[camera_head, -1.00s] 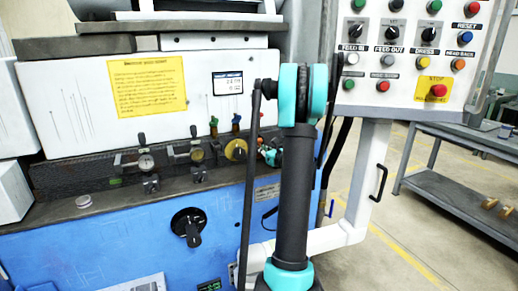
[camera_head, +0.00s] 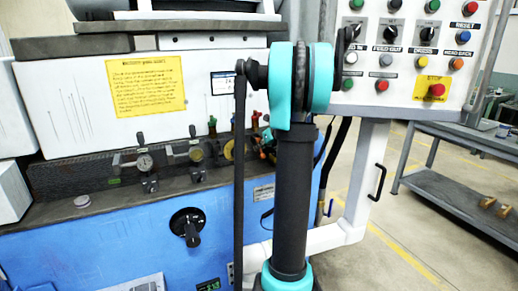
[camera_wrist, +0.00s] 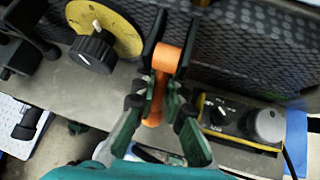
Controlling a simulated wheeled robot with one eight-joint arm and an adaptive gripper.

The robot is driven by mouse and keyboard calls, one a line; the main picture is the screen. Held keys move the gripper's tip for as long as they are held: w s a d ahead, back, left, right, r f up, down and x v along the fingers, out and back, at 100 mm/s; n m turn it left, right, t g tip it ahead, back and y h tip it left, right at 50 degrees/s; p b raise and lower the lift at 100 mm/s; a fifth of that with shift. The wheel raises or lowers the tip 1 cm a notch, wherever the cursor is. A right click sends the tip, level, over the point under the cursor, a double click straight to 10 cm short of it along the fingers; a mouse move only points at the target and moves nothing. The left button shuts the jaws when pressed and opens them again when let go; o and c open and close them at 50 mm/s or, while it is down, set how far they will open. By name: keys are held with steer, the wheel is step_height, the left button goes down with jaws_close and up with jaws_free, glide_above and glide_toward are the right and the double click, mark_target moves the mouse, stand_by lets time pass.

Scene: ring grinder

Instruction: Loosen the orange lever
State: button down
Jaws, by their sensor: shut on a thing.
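The orange lever (camera_wrist: 166,59) is in the upper middle of the wrist view, with a thick rounded head and a narrower stem running down toward my palm. My gripper (camera_wrist: 170,48), with green links and black finger pads, is shut on the lever, one finger on each side of its head. In the head view my own arm hides most of the gripper, and I cannot make out the lever there clearly.
A yellow dial with a black knob (camera_wrist: 92,50) sits left of the lever. A yellow-edged box with a grey knob (camera_wrist: 268,124) sits to the right. In the head view, a button panel (camera_head: 410,55) stands right of my arm, above a white support arm (camera_head: 343,222).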

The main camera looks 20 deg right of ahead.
steer(key=shift+s+r+g, duration=0.15)
steer(key=shift+r+g, duration=0.05)
steer(key=shift+g, duration=0.7)
steer(key=shift+s+r+g, duration=0.15)
steer(key=shift+g, duration=0.75)
steer(key=c, duration=1.6)
jaws_free()
steer(key=shift+o, duration=0.2)
steer(key=v, duration=1.2)
steer(key=shift+a, duration=0.1)
steer(key=shift+c, duration=0.2)
